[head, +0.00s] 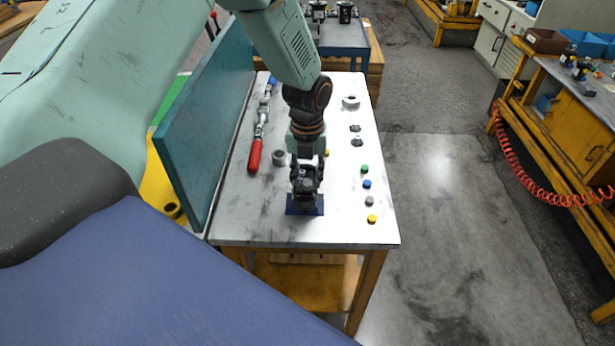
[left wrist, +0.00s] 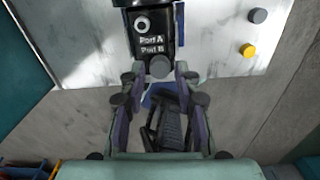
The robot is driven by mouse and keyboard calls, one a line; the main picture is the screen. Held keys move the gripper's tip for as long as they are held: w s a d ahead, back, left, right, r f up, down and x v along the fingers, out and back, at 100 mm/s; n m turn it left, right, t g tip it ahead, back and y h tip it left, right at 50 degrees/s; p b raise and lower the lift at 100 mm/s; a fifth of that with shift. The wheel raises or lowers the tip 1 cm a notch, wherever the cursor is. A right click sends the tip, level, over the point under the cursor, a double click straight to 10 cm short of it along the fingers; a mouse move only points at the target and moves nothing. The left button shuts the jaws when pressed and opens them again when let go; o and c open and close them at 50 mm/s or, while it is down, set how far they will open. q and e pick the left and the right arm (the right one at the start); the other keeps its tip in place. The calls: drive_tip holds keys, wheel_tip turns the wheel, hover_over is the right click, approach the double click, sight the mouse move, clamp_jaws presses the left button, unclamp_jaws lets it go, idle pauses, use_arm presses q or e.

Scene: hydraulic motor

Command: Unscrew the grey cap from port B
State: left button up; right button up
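The black hydraulic motor (left wrist: 150,38) shows in the left wrist view with the labels "Port A" and "Port B". A white ring with a dark centre (left wrist: 142,25) sits beside the Port A label. The grey cap (left wrist: 160,67) sits just below the Port B label. My left gripper (left wrist: 160,74) is open, its fingertips on either side of the grey cap with gaps visible. In the head view my left gripper (head: 306,178) points down over the motor and hides most of it; the motor's blue base (head: 305,208) shows below. My right gripper is not in view.
Loose green (head: 364,169), blue (head: 367,184), grey (head: 369,201) and yellow (head: 372,218) caps lie on the worktable (head: 345,228) at the right. A red-handled tool (head: 254,155) lies at the left, beside an upright teal panel (head: 205,125). The front right tabletop is mostly clear.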

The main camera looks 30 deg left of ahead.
use_arm(q)
drive_tip(key=shift+m, duration=0.6)
idle(0.3)
clamp_jaws()
idle(0.4)
